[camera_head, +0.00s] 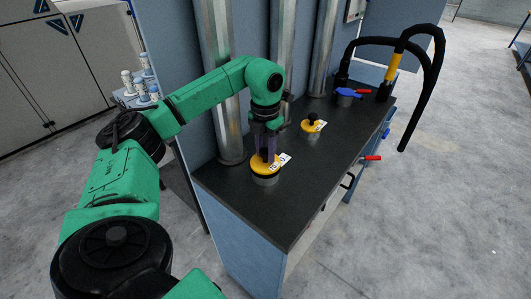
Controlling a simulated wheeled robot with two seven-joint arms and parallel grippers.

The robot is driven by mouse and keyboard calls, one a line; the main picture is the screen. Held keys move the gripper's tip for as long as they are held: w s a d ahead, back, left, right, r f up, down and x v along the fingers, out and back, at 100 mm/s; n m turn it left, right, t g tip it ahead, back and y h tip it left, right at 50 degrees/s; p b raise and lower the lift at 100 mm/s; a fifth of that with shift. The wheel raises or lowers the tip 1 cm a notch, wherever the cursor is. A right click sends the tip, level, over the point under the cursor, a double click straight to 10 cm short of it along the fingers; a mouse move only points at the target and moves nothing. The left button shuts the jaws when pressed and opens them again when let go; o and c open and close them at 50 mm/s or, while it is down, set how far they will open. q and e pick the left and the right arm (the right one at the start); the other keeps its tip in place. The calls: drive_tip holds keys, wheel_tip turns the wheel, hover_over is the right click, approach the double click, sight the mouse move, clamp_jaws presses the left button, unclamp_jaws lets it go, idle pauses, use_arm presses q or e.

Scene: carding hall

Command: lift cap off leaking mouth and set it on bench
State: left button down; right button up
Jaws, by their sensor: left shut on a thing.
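My left gripper (266,154) reaches down from the green arm and is shut on the near yellow cap (257,169), which has a white tag. The fingers hide the part they hold. Under this cap is a grey metal mouth (265,181) at the near end of the dark bench top (250,208); I cannot tell whether the cap touches it. A second yellow cap (318,127) with a black knob and a tag sits farther back on the bench. No leak can be made out at either mouth. My right gripper is not in view.
Metal pipes (282,70) rise along the bench's back. At the far end are a fitting with a blue part (348,92) and red handle, and a black hose (425,95) with a yellow collar. A red handle (372,158) sticks out in front. The bench top's front strip is clear.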

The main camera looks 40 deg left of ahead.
sight(266, 150)
use_arm(q)
wheel_tip(266, 150, up, 8)
drive_tip(key=shift+w+r, duration=0.1)
wheel_tip(266, 150, up, 12)
drive_tip(key=p, duration=0.8)
